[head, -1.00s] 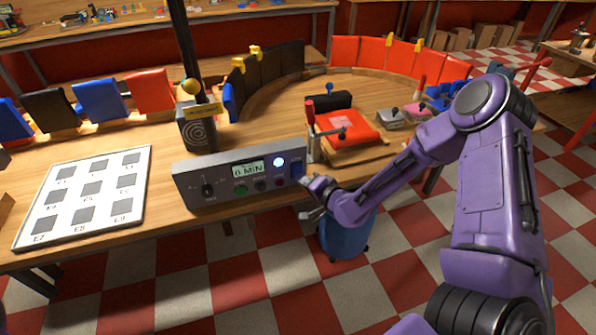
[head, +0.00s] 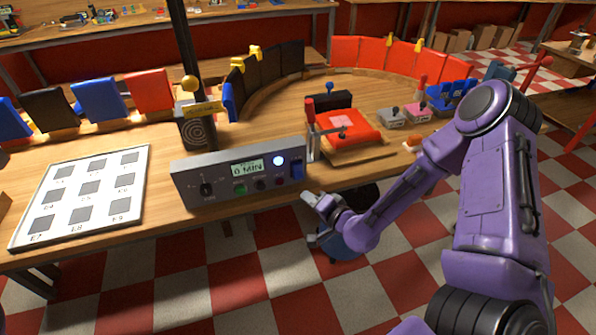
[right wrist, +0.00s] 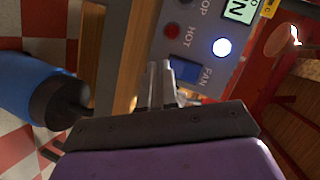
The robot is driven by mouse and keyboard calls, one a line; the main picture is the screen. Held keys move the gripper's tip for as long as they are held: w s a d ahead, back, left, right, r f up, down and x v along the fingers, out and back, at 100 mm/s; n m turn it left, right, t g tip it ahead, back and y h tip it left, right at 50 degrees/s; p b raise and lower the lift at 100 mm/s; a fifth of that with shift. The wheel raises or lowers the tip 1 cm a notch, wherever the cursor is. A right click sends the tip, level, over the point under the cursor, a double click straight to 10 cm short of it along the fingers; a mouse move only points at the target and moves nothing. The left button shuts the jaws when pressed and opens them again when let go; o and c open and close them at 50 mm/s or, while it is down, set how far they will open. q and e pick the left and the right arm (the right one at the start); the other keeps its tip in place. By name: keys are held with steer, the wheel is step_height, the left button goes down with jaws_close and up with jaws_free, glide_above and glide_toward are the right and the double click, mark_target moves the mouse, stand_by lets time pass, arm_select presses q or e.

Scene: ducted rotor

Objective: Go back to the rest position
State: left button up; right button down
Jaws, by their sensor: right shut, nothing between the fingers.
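My right gripper (head: 309,196) is shut and empty in the head view. It hangs in front of the table's front edge, just below the right end of the grey control panel (head: 215,186). In the right wrist view the fingers (right wrist: 160,75) are together, close in front of the panel's blue FAN switch (right wrist: 188,72); I cannot tell from this view whether they touch it. The panel's display reads 0 MIN and its round white light is lit. My left gripper does not show.
The wooden table (head: 150,215) bears a white board (head: 115,218) with labelled squares at left and a red press-like fixture (head: 350,135) behind the gripper. A blue bin (head: 335,245) stands on the floor under the gripper.

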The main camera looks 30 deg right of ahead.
stand_by(0.5)
steer(key=s+f+n+g+h+b, duration=0.1)
steer(key=s+f+g, duration=0.4)
steer(key=s+f, duration=0.5)
steer(key=s+a+f+n+g+h+b, duration=0.1)
steer(key=s+f+n+g+h+b, duration=0.1)
steer(key=s+f+g, duration=0.4)
steer(key=s+f+n+h, duration=0.1)
steer(key=s+f, duration=0.4)
steer(key=s, duration=0.7)
steer(key=shift+a+f+n+h, duration=0.15)
steer(key=shift+a+n+h, duration=0.15)
steer(key=shift+n, duration=0.6)
